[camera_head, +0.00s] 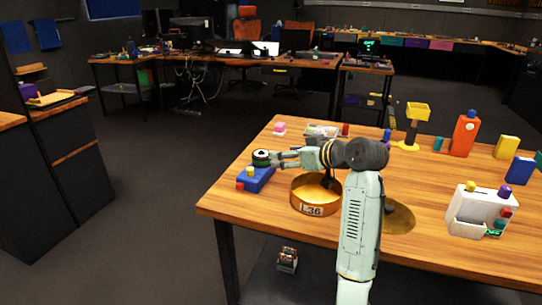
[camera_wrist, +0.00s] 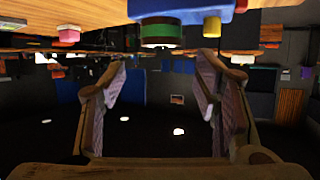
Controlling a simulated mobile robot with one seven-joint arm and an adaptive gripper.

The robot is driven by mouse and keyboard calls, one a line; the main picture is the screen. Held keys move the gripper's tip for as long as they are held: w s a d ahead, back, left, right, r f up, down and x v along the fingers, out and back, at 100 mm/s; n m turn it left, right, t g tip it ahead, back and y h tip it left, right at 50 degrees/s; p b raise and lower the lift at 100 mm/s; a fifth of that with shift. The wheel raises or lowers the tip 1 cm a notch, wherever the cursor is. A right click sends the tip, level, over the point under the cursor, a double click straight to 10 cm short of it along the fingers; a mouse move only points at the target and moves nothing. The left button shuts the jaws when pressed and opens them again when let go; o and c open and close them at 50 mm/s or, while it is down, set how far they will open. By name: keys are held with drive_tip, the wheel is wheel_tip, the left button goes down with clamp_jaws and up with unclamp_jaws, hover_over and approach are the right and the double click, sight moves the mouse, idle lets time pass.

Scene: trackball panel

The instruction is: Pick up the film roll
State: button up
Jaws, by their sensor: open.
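A short black-and-green cylinder, which looks like the film roll (camera_head: 261,158), is at the far end of a blue box (camera_head: 257,178) on the table's left side. The box also carries a yellow knob and a red piece. My gripper (camera_head: 276,158) is just right of the roll, pointing left toward it. In the wrist view the roll (camera_wrist: 161,32) shows at the top centre, beyond the fingertips, below the blue box (camera_wrist: 185,12) in this inverted picture. My gripper (camera_wrist: 160,75) is open, with nothing between its fingers.
A round orange container (camera_head: 315,196) with a number label stands below my forearm. A white box with coloured knobs (camera_head: 480,211), an orange bottle (camera_head: 464,136) and a yellow stand (camera_head: 412,125) are on the right. A pink block (camera_head: 279,128) lies near the far left edge.

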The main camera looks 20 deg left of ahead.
sight(263, 153)
drive_tip(key=x, duration=0.4)
drive_tip(key=shift+a+f+p, duration=0.1)
drive_tip(key=shift+a+p, duration=0.25)
drive_tip(key=p+x, duration=0.1)
drive_tip(key=x, duration=0.3)
drive_tip(key=shift+w+a+p, duration=0.1)
drive_tip(key=shift+a+p, duration=0.05)
drive_tip(key=shift+p, duration=0.2)
drive_tip(key=shift+w+a+f, duration=0.1)
drive_tip(key=shift+w+a, duration=0.15)
drive_tip(key=shift+a, duration=0.1)
drive_tip(key=c, duration=0.9)
